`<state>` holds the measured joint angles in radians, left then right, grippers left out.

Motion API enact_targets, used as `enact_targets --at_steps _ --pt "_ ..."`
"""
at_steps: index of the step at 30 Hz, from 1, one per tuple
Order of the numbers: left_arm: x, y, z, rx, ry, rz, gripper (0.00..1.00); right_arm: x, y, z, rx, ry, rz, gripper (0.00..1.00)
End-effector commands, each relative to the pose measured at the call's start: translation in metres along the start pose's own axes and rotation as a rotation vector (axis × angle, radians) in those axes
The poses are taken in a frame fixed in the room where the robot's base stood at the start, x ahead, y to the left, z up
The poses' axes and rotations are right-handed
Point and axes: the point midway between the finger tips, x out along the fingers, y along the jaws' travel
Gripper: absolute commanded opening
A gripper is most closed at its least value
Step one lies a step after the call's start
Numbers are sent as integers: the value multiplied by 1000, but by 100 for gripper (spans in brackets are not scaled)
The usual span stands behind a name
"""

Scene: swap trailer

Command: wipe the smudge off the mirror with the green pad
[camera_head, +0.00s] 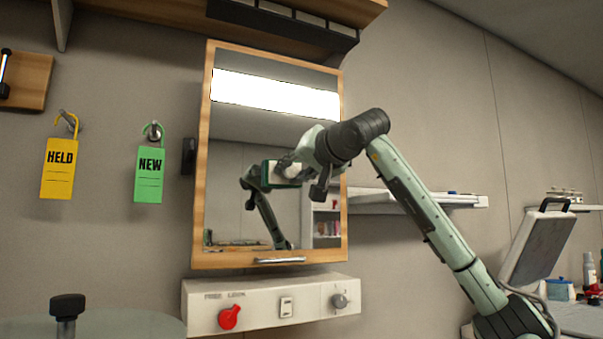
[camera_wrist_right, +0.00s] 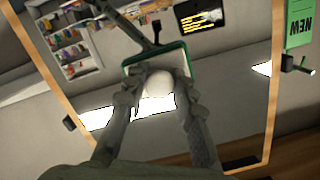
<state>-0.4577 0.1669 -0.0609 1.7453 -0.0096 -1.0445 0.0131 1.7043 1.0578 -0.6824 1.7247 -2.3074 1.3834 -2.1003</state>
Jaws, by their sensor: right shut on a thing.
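The wood-framed mirror (camera_head: 240,130) is upright on the wall in the middle of the head view. My right gripper (camera_head: 287,171) reaches it from the right and is shut on the green pad (camera_head: 266,176), which is at the lower middle of the glass. In the right wrist view the gripper (camera_wrist_right: 156,84) has a finger on each side of the pad's pale grip, and the pad's green edge (camera_wrist_right: 150,56) faces the mirror (camera_wrist_right: 235,80). I cannot tell whether the pad touches the glass. I cannot make out the smudge. My left gripper is not in view.
A yellow HELD tag (camera_head: 59,168) and a green NEW tag (camera_head: 149,174) hang on hooks left of the mirror. Below is a white panel (camera_head: 257,304) with a red knob (camera_head: 229,317). A shelf (camera_head: 300,8) is above. The mirror reflects my arm and a bright light.

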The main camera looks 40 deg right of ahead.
Motion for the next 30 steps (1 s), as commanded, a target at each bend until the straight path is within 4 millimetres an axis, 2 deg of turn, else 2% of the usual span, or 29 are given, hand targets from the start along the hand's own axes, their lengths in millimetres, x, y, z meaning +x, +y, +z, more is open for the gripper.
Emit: enact_targets --at_steps 8,19,30 --pt "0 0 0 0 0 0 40 1 -9 5 -1 0 0 2" --pt "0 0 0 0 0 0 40 4 -37 20 -1 -1 -2 2" --pt "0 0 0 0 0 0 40 4 -40 22 -1 -1 0 2"
